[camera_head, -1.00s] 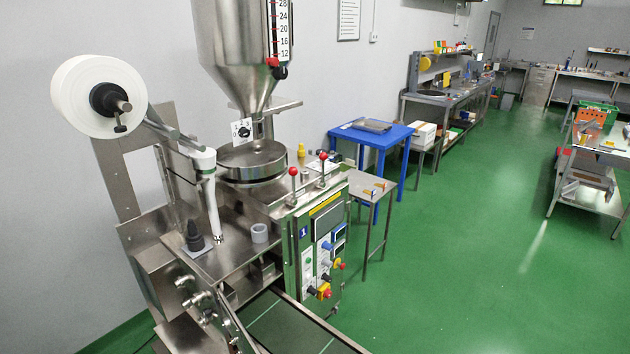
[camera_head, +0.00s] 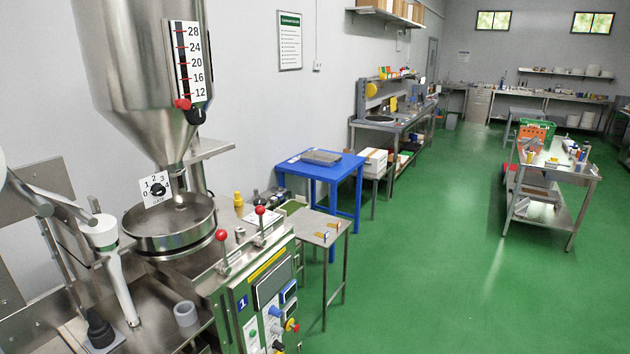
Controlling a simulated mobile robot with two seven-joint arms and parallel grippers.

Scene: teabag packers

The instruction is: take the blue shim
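I cannot make out a blue shim in the head view. Small items lie on the small steel table (camera_head: 322,226) beside the packing machine (camera_head: 215,275), but they are too small to identify. A blue table (camera_head: 338,174) behind it carries a flat grey tray-like object (camera_head: 321,157). Neither of my grippers is in view.
The machine with its steel hopper (camera_head: 140,70) fills the left side. A workbench (camera_head: 385,125) runs along the wall, with white boxes (camera_head: 373,160) near it. A steel cart (camera_head: 560,175) with an orange crate (camera_head: 537,131) stands at right. The green floor (camera_head: 440,270) between is clear.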

